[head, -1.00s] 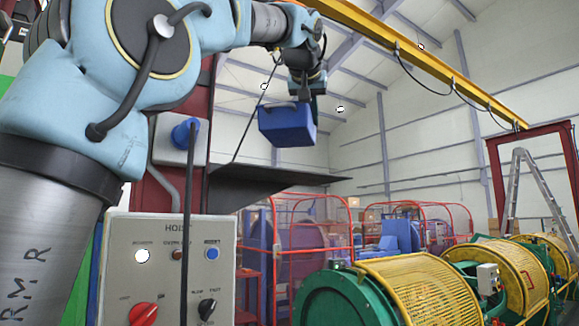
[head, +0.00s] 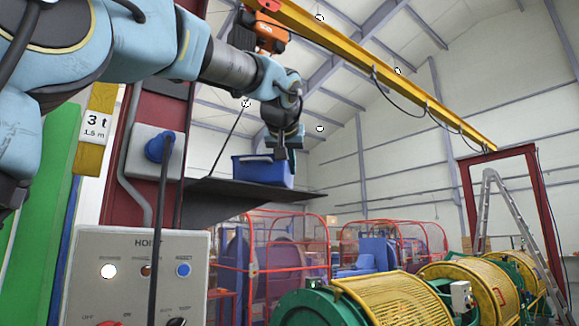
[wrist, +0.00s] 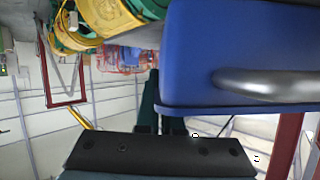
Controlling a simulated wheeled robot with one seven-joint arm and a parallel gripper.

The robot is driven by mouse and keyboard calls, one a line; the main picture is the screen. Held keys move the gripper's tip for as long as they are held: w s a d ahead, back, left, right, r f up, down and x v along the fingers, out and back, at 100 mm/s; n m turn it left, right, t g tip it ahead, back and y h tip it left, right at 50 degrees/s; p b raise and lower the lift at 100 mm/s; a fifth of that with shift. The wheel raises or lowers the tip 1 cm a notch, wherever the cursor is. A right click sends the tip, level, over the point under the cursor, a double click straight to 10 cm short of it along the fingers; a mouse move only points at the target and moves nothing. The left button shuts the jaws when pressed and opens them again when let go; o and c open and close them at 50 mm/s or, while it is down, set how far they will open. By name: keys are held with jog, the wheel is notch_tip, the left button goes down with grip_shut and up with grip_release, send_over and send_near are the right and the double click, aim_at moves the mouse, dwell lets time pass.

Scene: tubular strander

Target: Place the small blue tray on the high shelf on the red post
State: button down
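The small blue tray (head: 258,171) is at the dark high shelf (head: 235,194), which sticks out from the red post (head: 117,182). Its underside is level with or very close to the shelf top; I cannot tell whether it touches. My gripper (head: 280,153) is above the tray's right part, pointing down, and appears shut on its rim. In the wrist view the tray (wrist: 235,60) fills the upper right, with a grey handle-like bar across it. The dark fingers (wrist: 162,112) are at its edge; the contact is partly hidden.
A grey hoist control box (head: 135,255) is below the shelf at left. A yellow overhead beam (head: 400,85) crosses above right. Yellow and green strander drums (head: 390,297) and red cages (head: 290,240) stand below. The shelf's right end is clear.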

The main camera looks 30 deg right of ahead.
jog(key=c, duration=1.5)
grip_release()
jog(key=shift+f, duration=0.1)
jog(key=o, duration=0.4)
jog(key=b+v, duration=0.4)
jog(key=v, duration=0.8)
jog(key=shift+r, duration=0.25)
